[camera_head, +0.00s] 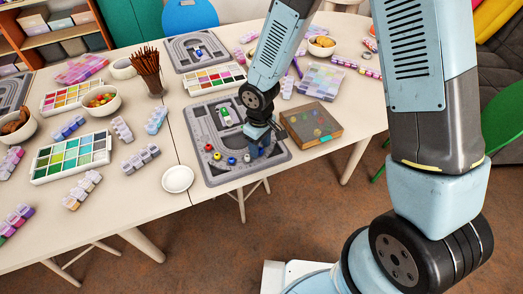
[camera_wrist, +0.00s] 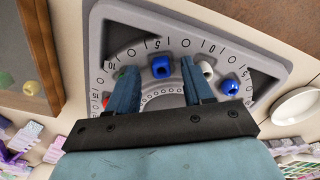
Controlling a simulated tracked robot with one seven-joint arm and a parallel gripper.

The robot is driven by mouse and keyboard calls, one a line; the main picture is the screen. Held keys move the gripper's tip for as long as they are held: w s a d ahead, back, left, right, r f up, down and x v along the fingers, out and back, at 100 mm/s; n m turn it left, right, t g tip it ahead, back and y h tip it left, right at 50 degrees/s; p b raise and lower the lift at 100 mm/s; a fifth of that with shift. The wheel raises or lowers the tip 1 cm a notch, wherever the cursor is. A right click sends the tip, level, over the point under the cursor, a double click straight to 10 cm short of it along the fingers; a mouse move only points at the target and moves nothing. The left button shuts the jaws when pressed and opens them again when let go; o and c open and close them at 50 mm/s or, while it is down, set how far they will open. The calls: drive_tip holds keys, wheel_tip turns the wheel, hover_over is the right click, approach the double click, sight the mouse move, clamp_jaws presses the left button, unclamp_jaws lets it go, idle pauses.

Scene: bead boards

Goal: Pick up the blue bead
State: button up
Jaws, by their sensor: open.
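A blue bead (camera_wrist: 160,67) lies on the grey bead board (camera_head: 213,173), between the two fingertips of my gripper (camera_wrist: 158,68) as seen in the wrist view. My gripper is open and holds nothing; whether the fingers touch the bead cannot be told. A second blue bead (camera_wrist: 230,87) lies right of the fingers in the wrist view, and also shows in the head view (camera_head: 231,160). A white bead (camera_wrist: 206,68) sits by the right finger. In the head view my gripper (camera_head: 259,151) is low over the board's front right part and hides what lies beneath it.
A red bead (camera_head: 208,148) and a yellow bead (camera_head: 217,156) lie on the board's left. A wooden box (camera_head: 305,137) stands close on the right, a white saucer (camera_head: 178,179) on the left. Paint trays and bead boxes crowd the table.

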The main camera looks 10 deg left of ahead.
drive_tip(key=shift+f, duration=0.3)
clamp_jaws()
idle(0.3)
